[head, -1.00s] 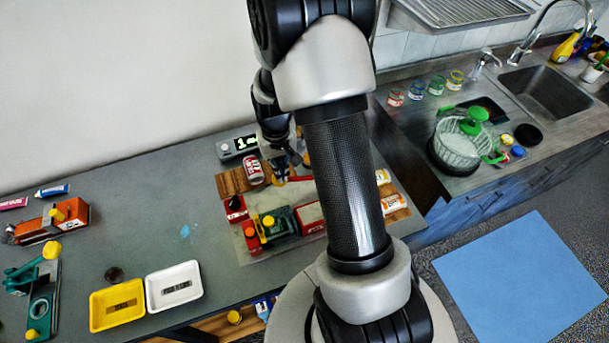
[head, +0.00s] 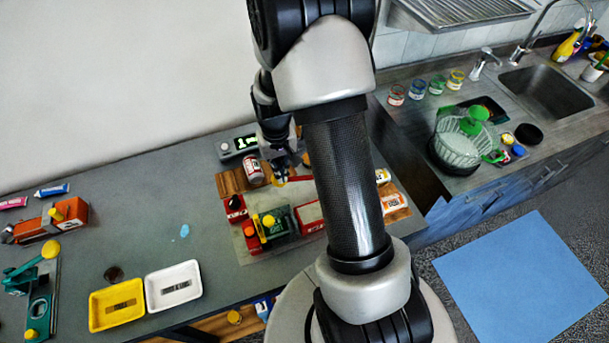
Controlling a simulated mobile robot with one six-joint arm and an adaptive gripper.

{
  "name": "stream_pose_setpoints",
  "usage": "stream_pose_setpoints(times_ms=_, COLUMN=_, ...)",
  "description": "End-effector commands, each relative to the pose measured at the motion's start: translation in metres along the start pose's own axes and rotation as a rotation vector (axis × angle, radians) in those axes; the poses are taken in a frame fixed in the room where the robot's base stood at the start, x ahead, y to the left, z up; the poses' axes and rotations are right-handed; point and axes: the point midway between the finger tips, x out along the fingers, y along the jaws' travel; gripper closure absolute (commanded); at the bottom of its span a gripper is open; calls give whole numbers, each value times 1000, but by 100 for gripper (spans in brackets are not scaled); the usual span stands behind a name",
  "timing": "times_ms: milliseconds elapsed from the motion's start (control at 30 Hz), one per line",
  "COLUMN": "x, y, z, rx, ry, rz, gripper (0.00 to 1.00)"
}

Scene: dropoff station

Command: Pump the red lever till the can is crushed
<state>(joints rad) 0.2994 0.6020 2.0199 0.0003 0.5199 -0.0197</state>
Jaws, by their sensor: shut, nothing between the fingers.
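A red and white can (head: 253,169) stands on a wooden board on the workbench and looks uncrushed. My gripper (head: 281,179) points down just right of the can, partly hidden by my arm. Its fingers look shut with nothing held, and I cannot tell whether they touch anything. A red part with an orange knob (head: 249,230) sits in front of the can, beside a green block with a yellow knob (head: 269,221).
A small display box (head: 238,146) stands behind the can. A yellow tray (head: 97,317) and a white tray (head: 192,271) lie at the front left. The bench between the orange-red device and the wooden board is mostly clear.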

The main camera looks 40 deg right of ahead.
Motion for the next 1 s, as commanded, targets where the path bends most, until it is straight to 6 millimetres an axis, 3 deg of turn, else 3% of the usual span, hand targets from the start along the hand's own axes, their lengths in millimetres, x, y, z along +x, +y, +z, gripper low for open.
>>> stream_pose_setpoints(times_ms=333, x=24, y=-6, z=0, rx=-1, ry=-1, rz=0, gripper=100)
stream_pose_setpoints(times_ms=767, x=27, y=-8, z=0, rx=0, ry=-1, rz=0, gripper=100)
stream_pose_setpoints(times_ms=1000, x=46, y=-10, z=0, rx=0, ry=-2, rz=0, gripper=100)
